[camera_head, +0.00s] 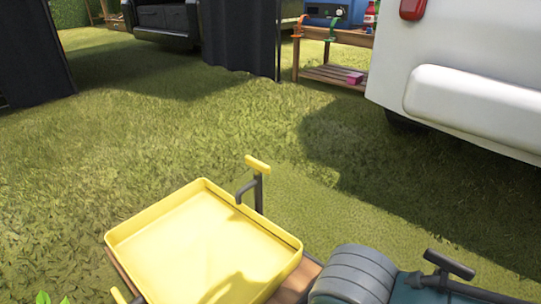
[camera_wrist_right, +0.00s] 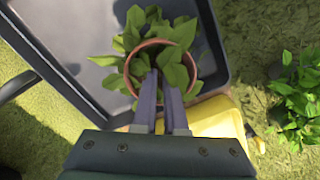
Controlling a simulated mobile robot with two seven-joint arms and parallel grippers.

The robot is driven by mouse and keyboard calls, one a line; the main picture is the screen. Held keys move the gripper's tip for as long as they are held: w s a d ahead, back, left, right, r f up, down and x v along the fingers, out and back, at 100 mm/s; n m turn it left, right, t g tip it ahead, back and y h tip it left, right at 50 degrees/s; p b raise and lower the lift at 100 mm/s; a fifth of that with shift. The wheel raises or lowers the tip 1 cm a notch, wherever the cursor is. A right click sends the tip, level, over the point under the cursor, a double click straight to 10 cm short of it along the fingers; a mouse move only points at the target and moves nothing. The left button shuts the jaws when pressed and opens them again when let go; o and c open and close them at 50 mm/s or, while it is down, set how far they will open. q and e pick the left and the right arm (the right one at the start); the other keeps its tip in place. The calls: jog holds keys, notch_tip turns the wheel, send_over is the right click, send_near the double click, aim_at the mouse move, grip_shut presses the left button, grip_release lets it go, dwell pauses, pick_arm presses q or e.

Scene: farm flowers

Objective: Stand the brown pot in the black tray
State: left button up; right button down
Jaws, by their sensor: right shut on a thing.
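The brown pot (camera_wrist_right: 131,72) holds a leafy green plant and shows in the right wrist view. My right gripper (camera_wrist_right: 160,82) is shut on the near side of its rim. Seen from above, the pot overlaps the near part of the black tray (camera_wrist_right: 72,30), which looks dark grey inside. Whether the pot touches the tray floor or hangs above it I cannot tell. The leaves hide much of the pot's inside, and its base is hidden. In the head view I see neither the pot, the black tray nor either gripper.
A yellow tray (camera_head: 150,212) stands at the bottom of the head view, with a yellow-topped handle (camera_head: 258,165) beside it. A yellow part (camera_wrist_right: 222,120) and another leafy plant (camera_wrist_right: 300,98) show in the wrist view. Open grass lies beyond; a white vehicle (camera_head: 465,60) stands at right.

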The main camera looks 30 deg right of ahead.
notch_tip(320, 180, down, 2)
jog(key=shift+f+b, duration=0.2)
jog(key=shift+b, duration=0.35)
jog(key=shift+r, duration=0.15)
jog(key=shift+f, duration=0.2)
jog(key=c, duration=1)
grip_release()
pick_arm(q)
notch_tip(320, 180, down, 2)
